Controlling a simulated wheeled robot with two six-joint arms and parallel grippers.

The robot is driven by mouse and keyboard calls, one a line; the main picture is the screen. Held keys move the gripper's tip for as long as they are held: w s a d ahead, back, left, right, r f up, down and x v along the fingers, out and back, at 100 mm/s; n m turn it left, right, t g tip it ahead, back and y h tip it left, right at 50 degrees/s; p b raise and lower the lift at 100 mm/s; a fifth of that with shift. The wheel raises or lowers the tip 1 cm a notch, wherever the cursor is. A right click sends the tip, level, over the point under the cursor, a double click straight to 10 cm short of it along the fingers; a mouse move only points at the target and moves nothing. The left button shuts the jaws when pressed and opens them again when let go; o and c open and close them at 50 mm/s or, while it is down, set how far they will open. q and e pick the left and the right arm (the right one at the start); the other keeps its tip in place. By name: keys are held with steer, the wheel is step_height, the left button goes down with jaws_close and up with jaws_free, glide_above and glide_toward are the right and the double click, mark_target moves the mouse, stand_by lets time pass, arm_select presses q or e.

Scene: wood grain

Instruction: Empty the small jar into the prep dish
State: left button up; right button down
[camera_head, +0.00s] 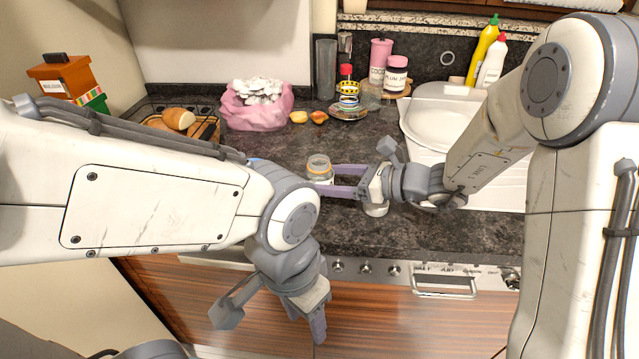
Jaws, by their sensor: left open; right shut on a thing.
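The small jar (319,164) is a clear glass jar with an orange-tinted rim and a pale label, near the middle of the dark counter. It looks roughly upright; its contents are not clear. My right gripper (334,180) comes in from the right, its purple fingers shut on the jar. I cannot tell whether the jar touches the counter. A small pale round dish (376,210), perhaps the prep dish, lies under my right wrist, partly hidden, right of and nearer than the jar. My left gripper (306,320) is open and empty, hanging low before the cabinet front.
A pink bag (257,108), cut fruit (308,117) and a basket of bread (178,119) stand at the back left. Pink-lidded jars (396,75) and a striped cup (348,92) stand at the back. A white sink (440,120) lies right. Stove knobs (366,268) line the front.

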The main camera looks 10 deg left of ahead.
mark_target(328, 163)
steer(key=shift+r+p, duration=1.4)
steer(key=shift+r, duration=0.65)
arm_select(q)
step_height(328, 163, up, 3)
